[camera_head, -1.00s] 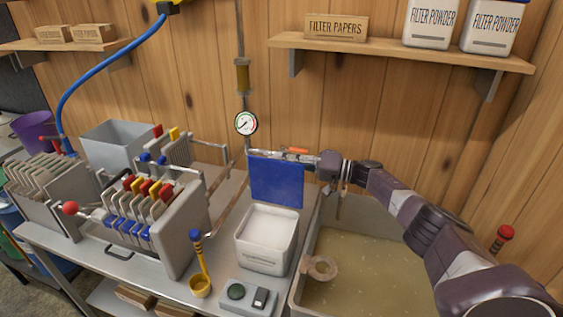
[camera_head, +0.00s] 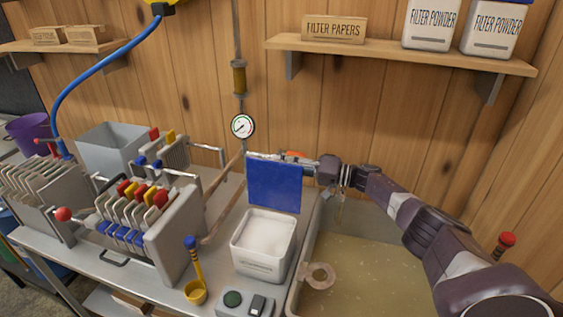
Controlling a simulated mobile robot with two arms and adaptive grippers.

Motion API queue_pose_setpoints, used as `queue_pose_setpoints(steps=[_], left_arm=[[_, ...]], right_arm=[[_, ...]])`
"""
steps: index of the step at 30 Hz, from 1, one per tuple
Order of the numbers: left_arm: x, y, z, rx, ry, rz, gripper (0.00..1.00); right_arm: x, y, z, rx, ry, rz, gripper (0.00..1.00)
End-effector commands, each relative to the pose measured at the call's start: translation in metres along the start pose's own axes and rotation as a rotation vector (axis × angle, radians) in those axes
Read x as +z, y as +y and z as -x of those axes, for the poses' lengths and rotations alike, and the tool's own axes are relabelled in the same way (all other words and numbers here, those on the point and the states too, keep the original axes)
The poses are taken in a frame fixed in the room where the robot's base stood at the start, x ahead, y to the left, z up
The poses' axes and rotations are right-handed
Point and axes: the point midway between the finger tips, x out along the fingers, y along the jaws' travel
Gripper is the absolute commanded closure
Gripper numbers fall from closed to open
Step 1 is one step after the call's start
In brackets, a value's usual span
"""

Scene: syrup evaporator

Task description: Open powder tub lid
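The powder tub (camera_head: 262,262) is a white square container on the metal bench, filled with white powder. Its blue lid (camera_head: 273,186) stands upright at the tub's back edge, so the tub is open. My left gripper is out of view.
A yellow scoop (camera_head: 195,291) with a blue-tipped handle and a switch box (camera_head: 245,303) stand near the tub. A filter press (camera_head: 172,238) is on the left. A basin of cloudy liquid (camera_head: 375,275) lies right, under my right arm. A shelf (camera_head: 400,56) hangs above.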

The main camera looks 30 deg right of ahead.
Motion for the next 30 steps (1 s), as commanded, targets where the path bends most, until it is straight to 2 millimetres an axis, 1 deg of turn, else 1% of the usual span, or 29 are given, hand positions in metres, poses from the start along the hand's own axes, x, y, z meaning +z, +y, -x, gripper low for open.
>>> queue_pose_setpoints(steps=[1,16,20,23,30], left_arm=[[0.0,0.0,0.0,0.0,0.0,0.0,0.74],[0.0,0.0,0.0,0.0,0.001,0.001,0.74],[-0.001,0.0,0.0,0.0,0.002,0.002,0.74],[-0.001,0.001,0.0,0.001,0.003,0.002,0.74],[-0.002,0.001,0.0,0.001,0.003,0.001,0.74]], right_arm=[[0.003,0.002,0.0,0.003,-0.005,-0.001,0.74],[-0.001,-0.002,-0.001,-0.004,-0.001,0.0,0.74],[-0.001,-0.002,0.005,-0.003,0.0,0.0,0.74],[-0.001,-0.001,0.018,0.0,0.0,0.001,0.74],[0.0,0.0,0.07,0.002,-0.002,0.0,0.74]])
